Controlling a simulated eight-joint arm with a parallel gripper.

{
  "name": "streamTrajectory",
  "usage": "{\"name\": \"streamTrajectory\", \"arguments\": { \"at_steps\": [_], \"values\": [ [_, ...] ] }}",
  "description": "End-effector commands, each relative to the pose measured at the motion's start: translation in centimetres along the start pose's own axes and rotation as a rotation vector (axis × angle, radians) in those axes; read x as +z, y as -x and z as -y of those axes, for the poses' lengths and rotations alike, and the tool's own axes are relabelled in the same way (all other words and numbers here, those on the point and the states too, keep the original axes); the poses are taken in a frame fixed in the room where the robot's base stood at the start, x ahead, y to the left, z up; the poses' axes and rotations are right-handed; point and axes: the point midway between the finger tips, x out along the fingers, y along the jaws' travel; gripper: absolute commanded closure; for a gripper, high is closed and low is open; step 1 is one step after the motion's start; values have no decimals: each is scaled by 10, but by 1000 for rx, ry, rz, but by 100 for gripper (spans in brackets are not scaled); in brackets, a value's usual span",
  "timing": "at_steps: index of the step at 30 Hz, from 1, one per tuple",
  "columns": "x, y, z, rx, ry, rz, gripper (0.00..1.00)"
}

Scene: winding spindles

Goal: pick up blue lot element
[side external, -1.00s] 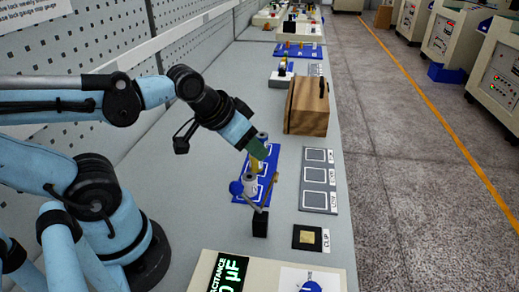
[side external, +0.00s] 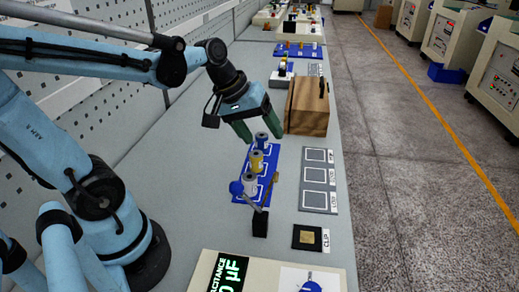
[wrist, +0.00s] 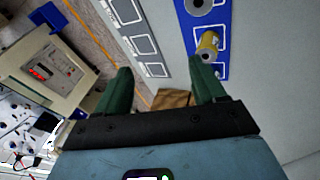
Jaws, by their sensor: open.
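A blue spool with a grey top (side external: 262,139) stands at the far end of the blue mat (side external: 240,196). A yellow spool (side external: 256,160) stands in the middle, also seen in the wrist view (wrist: 208,44). A pale spool (side external: 250,182) stands at the near end; a grey-topped spool at the wrist view's top edge (wrist: 200,5) seems to be it. My gripper (side external: 260,127) is open and empty, its two green fingers tilted downward beside and above the blue spool. I cannot tell whether they touch it. In the wrist view, the blue spool is not visible.
A wooden box (side external: 306,108) stands close behind the mat. A grey labelled board (side external: 320,182) lies to its right. A capacitance meter (side external: 240,275) is in front.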

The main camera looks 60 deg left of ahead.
Motion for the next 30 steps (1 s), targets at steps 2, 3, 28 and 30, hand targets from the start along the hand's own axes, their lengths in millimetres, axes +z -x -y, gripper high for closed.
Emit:
{"name": "streamTrajectory", "arguments": {
  "at_steps": [2, 3, 28, 30],
  "values": [
    [-17, -5, 2, 25, 158, 49, 31],
    [-24, -7, 4, 39, 235, 75, 31],
    [-142, -55, 140, 374, 1473, 715, 31],
    [-143, -56, 151, 391, 1516, 756, 31]
  ]
}}
